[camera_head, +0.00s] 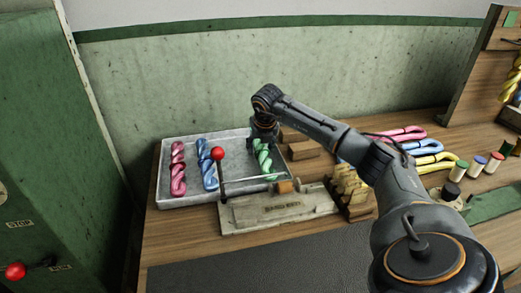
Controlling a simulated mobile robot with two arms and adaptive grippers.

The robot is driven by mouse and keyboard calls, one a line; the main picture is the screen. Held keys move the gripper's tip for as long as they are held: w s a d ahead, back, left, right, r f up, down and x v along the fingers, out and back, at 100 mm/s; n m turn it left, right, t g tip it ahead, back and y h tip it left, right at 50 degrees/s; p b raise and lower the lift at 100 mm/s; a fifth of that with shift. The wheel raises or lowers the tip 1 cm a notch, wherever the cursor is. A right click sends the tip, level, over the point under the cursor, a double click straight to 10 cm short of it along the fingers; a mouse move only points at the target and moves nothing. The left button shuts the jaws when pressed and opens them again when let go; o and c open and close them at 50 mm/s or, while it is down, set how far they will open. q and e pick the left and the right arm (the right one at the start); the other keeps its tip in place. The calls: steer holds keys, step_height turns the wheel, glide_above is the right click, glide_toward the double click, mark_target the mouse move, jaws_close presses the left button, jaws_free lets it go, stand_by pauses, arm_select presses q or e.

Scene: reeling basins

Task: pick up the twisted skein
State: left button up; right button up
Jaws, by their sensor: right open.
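Twisted skeins in pink (178,168), blue (208,165) and green (265,160) lie apart in a grey tray (165,202) on the wooden table. My right gripper (263,138) points down at the far end of the green skein and partly hides it. It is open; its fingers are small and dark, and I cannot tell whether they touch the skein. My left gripper is not in view.
A pale device (280,208) with a red-knobbed lever (217,153) stands in front of the tray. Wooden blocks (305,148) lie right of the tray. Looped skeins (425,147) and several spools (476,165) are farther right. A dark mat (270,262) is clear.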

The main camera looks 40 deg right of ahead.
steer(key=c, duration=0.9)
steer(key=shift+c, duration=0.3)
steer(key=shift+r, duration=0.15)
